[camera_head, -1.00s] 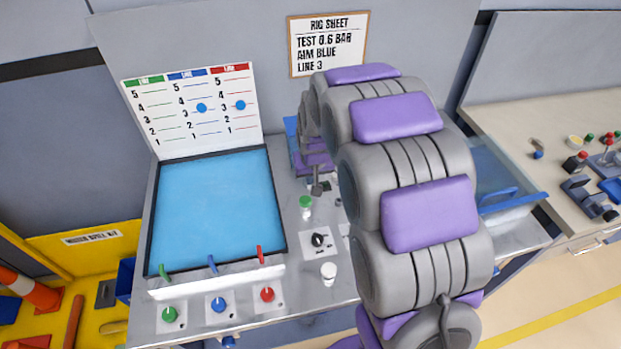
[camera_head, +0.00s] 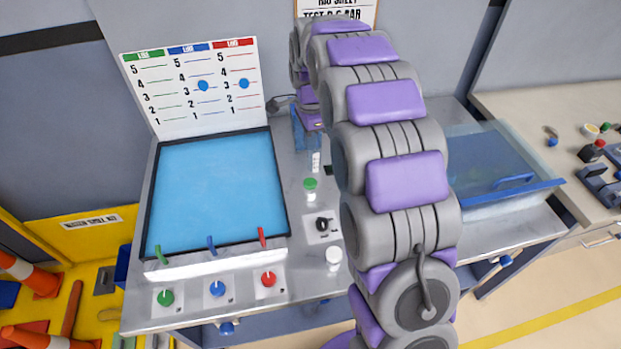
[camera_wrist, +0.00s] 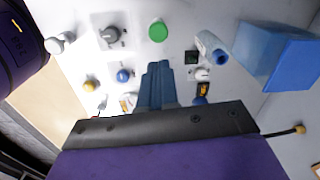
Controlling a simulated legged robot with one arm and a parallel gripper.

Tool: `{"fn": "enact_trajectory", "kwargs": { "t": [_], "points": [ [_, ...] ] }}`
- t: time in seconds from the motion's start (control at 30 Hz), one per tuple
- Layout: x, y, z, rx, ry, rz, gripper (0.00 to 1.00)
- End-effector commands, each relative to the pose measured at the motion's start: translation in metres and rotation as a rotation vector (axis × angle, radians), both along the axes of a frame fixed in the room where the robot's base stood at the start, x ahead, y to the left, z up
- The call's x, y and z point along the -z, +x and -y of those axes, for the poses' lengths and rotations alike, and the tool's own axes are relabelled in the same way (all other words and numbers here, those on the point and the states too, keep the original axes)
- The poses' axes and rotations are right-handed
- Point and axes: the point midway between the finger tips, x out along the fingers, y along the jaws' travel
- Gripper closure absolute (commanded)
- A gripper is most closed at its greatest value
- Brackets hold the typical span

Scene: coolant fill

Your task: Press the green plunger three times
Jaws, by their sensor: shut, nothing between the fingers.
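The green plunger (camera_head: 310,184) is a round green cap on a short pale body. It stands on the metal bench right of the blue panel, clear of my arm in the head view. In the wrist view its green top (camera_wrist: 157,31) is round and seen from above. My gripper (camera_wrist: 158,66) is shut and empty, its blue-grey fingers together. In the wrist view the fingertips point towards the plunger, with a gap of bench between them in the picture. The head view does not show the fingertips clearly.
A black knob (camera_head: 322,224) and white cap (camera_head: 333,257) stand nearer on the bench. Green (camera_head: 165,298), blue (camera_head: 217,288) and red (camera_head: 268,279) knobs line the front edge. A clear blue-rimmed tray (camera_head: 513,181) is at right. A blue block (camera_wrist: 277,55) appears in the wrist view.

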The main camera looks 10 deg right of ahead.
Motion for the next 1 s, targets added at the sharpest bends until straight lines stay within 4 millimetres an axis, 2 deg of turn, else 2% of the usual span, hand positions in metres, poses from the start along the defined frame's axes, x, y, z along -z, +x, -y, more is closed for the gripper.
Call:
{"fn": "enact_trajectory", "kwargs": {
  "t": [0.2, 0.63, 0.77, 1.0],
  "points": [
    [-0.002, 0.0, 0.001, 0.124, -0.001, -0.024, 1.0],
    [0.001, 0.0, 0.001, 0.133, -0.001, -0.026, 1.0],
    [0.014, 0.0, 0.001, 0.132, -0.001, -0.025, 1.0],
    [0.061, 0.0, 0.001, 0.132, -0.002, -0.029, 1.0]
  ]
}}
